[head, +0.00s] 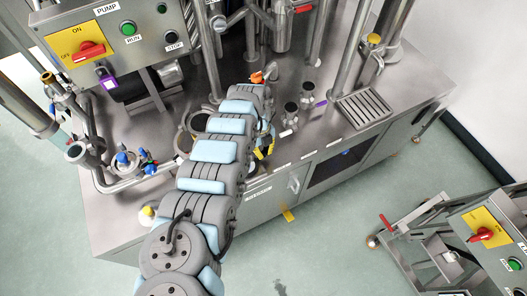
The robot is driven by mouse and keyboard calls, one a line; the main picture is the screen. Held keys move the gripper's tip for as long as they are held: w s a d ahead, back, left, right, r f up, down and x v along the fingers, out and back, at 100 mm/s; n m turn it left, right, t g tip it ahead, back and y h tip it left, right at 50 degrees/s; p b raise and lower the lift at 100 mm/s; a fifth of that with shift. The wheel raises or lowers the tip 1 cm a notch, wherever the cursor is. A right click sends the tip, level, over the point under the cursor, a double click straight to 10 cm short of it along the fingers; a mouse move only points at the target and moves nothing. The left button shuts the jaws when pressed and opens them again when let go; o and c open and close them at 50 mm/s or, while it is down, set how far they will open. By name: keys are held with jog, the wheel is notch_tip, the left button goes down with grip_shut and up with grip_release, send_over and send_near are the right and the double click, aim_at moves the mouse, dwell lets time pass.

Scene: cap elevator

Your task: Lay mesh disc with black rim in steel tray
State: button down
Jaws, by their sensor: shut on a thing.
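My gripper (264,142) is mostly hidden beside and behind the end of my arm, over the front middle of the steel bench. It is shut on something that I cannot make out. I cannot pick out the mesh disc with black rim in this view. A rectangular steel tray (366,109) with a slotted face sits on the right part of the bench top, to the right of my gripper and apart from it. I see nothing lying on it.
The bench top (325,128) has bare room left of the tray. Two small dark-topped cylinders (299,98) stand there. Upright steel pipes (350,45) rise behind. A pump control box (115,40) and pipework with blue valves (125,160) are at left. A second panel (485,235) stands lower right.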

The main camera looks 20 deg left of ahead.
jog(key=shift+f+b, duration=0.3)
jog(key=shift+f, duration=0.15)
jog(key=c, duration=1.2)
grip_release()
jog(key=shift+o, duration=0.2)
jog(key=shift+w+a+r+p, duration=0.15)
jog(key=shift+r+p, duration=0.5)
jog(key=shift+r, duration=0.5)
jog(key=shift+w+a+r+p, duration=0.1)
jog(key=shift+a+r+p, duration=0.1)
jog(key=shift+r+p, duration=0.75)
jog(key=shift+w+a+r+p, duration=0.15)
jog(key=shift+r+p, duration=0.2)
jog(key=shift+r, duration=1.05)
